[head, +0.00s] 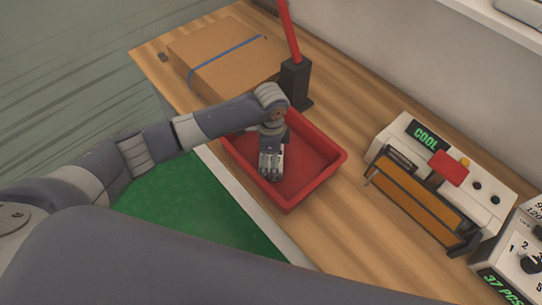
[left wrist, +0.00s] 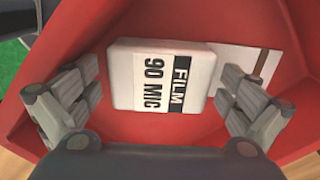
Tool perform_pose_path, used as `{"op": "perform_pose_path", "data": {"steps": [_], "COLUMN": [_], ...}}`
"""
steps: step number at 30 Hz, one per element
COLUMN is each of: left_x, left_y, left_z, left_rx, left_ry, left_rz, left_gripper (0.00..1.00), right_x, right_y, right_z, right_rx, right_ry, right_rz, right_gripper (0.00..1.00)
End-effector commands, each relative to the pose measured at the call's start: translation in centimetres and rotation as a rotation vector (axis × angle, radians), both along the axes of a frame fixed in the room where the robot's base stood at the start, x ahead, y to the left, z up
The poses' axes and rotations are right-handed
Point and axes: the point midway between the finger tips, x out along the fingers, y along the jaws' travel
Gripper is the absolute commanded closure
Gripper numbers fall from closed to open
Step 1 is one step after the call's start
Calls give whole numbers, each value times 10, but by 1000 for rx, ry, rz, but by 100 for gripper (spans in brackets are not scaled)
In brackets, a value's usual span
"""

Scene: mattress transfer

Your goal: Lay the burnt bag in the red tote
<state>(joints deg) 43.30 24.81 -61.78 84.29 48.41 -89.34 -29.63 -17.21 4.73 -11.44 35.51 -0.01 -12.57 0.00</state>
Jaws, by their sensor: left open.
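The red tote (head: 316,160) stands on the wooden bench in the head view; its red floor and walls also fill much of the left wrist view (left wrist: 165,125). My left gripper (head: 270,178) reaches down into it, fingers spread. In the left wrist view the open fingers (left wrist: 164,95) stand either side of a white block (left wrist: 125,75) lettered "FILM 90 MIC", apart from it. Behind it lies a flat white piece with a brown band (left wrist: 240,60), partly hidden; it looks like the burnt bag, inside the tote. My right gripper is not in view.
A cardboard box with a blue strap (head: 215,75) and a black stand with a red post (head: 295,80) are behind the tote. A sealer showing "COOL" (head: 400,127) and a "37 PCS" counter (head: 505,290) stand right. A green mat (head: 180,200) lies left.

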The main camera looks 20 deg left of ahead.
Motion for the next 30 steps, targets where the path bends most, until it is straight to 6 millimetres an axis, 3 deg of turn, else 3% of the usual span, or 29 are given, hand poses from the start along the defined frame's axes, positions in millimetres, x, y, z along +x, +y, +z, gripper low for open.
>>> {"op": "perform_pose_path", "data": {"steps": [8, 21, 30], "left_x": [1, 1, 0], "left_y": [0, 0, 0], "left_z": [9, 96, 123], "left_rx": [0, 0, -1], "left_ry": [-2, -4, 0], "left_rz": [0, -1, 0], "left_gripper": [0, 0, 0], "right_x": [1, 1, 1], "right_y": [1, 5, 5], "right_z": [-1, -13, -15], "right_rx": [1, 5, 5], "right_ry": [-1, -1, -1], "right_rz": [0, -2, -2], "right_gripper": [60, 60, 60]}}
